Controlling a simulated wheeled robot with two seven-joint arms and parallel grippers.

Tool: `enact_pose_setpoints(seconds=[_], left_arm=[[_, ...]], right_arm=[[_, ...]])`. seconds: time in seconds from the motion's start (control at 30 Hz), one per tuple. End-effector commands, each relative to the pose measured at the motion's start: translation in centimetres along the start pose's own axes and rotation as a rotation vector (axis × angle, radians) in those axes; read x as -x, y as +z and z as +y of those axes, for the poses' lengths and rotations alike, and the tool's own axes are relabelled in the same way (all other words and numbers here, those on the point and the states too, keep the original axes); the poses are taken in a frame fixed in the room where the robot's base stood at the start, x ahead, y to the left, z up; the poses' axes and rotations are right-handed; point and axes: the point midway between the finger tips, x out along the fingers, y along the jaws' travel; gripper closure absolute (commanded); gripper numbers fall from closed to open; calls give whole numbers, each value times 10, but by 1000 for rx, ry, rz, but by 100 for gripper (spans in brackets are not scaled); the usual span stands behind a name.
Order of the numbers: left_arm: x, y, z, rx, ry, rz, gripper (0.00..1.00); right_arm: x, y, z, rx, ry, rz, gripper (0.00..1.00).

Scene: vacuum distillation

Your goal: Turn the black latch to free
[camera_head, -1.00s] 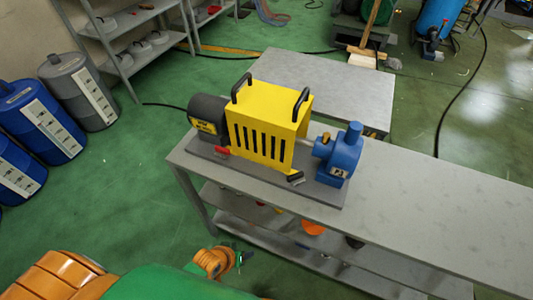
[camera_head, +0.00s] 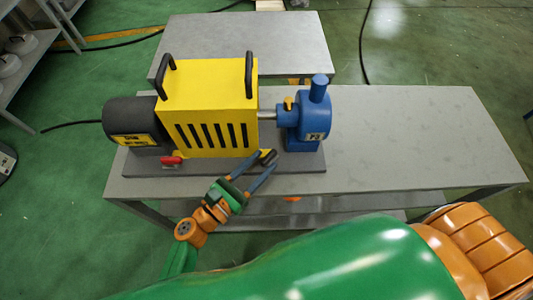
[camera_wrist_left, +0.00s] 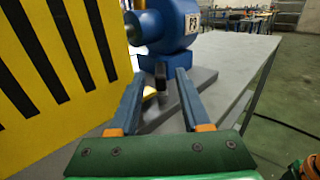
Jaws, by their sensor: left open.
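The black latch (camera_head: 268,157) sits at the lower right front corner of the yellow guard (camera_head: 205,105), on the dark base plate. In the left wrist view the black latch (camera_wrist_left: 160,76) stands roughly upright beside a small yellow tab (camera_wrist_left: 149,93). My left gripper (camera_head: 264,161) is open, its two blue-grey fingers pointing at the latch from the front. In the left wrist view the latch shows between the fingertips of the left gripper (camera_wrist_left: 160,78), with gaps on both sides. I cannot tell whether the tips reach around it. My right gripper is not in view.
A blue pump (camera_head: 305,122) stands right of the guard, joined by a shaft. A dark grey motor (camera_head: 136,126) is on the left. A red latch (camera_head: 171,161) sits at the guard's left front corner. The grey bench (camera_head: 420,130) is clear on the right.

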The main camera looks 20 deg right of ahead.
Motion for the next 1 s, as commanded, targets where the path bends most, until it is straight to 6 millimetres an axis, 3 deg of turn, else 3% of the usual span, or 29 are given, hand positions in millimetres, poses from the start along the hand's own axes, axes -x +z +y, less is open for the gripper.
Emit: enact_pose_setpoints(seconds=[0.2,0.43,0.6,1.0], left_arm=[[-28,0,0,-3,-2,0,52],[-29,0,-1,-5,-2,1,52],[-29,0,-1,-5,-2,1,98],[-28,-2,0,-8,-37,2,100]], right_arm=[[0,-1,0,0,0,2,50],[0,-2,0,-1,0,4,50],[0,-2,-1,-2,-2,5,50],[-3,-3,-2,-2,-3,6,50]])
